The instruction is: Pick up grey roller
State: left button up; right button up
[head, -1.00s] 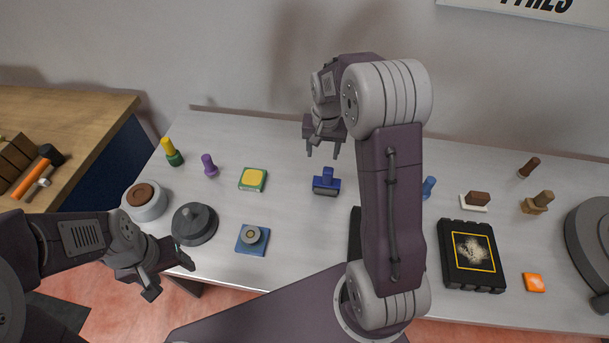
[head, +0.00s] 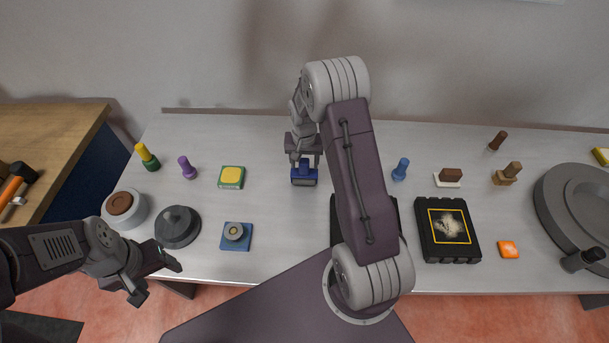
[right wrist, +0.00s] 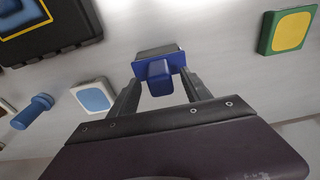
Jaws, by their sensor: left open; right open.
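A blue-handled tool with a grey block-like part (head: 304,179), which looks like the grey roller, lies on the table at the middle back. My right gripper (head: 304,161) is open just above it. In the right wrist view the tool's blue handle (right wrist: 160,75) stands between the open fingers (right wrist: 162,82), with its grey part behind the blue plate. I cannot tell whether a finger touches it. My left gripper (head: 157,283) is open and empty at the table's front left edge.
A green-and-yellow block (head: 231,177) lies left of the tool and a blue peg (head: 400,169) right. A black framed box (head: 447,229), an orange tile (head: 508,250) and a large grey disc (head: 580,210) are to the right. A dark grey piece (head: 177,227) is at left.

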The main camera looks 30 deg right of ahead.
jog(key=shift+w+f, duration=0.1)
grip_shut()
dwell(1.3)
